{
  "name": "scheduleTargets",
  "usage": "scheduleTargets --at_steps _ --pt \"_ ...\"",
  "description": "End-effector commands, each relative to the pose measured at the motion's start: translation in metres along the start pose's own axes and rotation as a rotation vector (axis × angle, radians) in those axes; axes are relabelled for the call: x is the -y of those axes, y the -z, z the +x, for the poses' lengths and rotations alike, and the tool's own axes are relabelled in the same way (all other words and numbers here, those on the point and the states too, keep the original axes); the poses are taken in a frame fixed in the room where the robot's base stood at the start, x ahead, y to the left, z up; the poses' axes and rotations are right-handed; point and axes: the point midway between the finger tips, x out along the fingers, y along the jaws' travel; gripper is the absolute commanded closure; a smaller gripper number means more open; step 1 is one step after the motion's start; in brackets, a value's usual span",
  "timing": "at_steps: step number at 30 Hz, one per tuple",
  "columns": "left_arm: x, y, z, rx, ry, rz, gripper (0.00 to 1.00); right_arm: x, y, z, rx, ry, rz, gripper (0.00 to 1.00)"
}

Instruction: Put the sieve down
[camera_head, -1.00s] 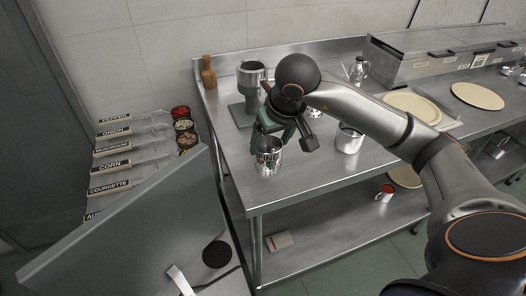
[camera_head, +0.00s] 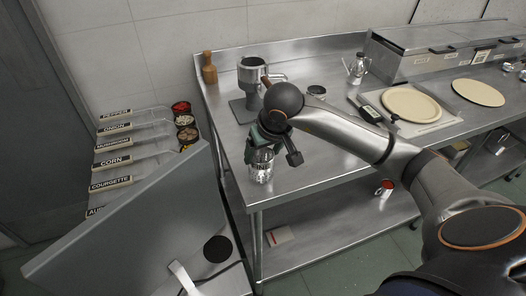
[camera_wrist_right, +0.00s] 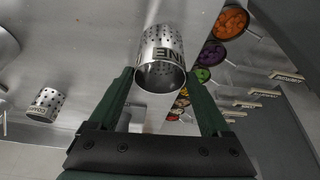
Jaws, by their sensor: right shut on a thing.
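The sieve (camera_head: 261,167) is a small perforated metal cylinder with dark lettering. It is upright in the head view, at the near left corner of the steel table (camera_head: 320,178). My right gripper (camera_head: 264,146), with dark green fingers, is shut on it. In the right wrist view the sieve (camera_wrist_right: 161,52) sits between the fingers of the gripper (camera_wrist_right: 160,74), its open round end towards the camera. I cannot tell whether its base touches the table. My left gripper is not in view.
A second perforated cylinder (camera_wrist_right: 45,104) stands apart in the wrist view. A grey machine (camera_head: 252,80) and a wooden bottle (camera_head: 209,68) stand behind the gripper. A slanted grey panel (camera_head: 130,225) and labelled trays (camera_head: 118,160) lie left. Bare tabletop lies right of the sieve.

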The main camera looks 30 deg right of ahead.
Motion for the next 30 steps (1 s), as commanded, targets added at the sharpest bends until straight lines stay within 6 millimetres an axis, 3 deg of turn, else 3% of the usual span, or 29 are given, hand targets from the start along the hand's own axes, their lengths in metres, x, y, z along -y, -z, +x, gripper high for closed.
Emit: scheduleTargets --at_steps 5,16,30 --pt "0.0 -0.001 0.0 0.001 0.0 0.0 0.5 0.0 0.0 0.0 0.0 0.0 0.0 0.0" --pt "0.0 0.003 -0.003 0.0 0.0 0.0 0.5 0.0 0.002 -0.006 -0.002 0.001 0.0 0.0" --pt "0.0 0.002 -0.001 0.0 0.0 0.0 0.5 0.0 0.002 -0.1 -0.005 0.001 0.0 0.0"
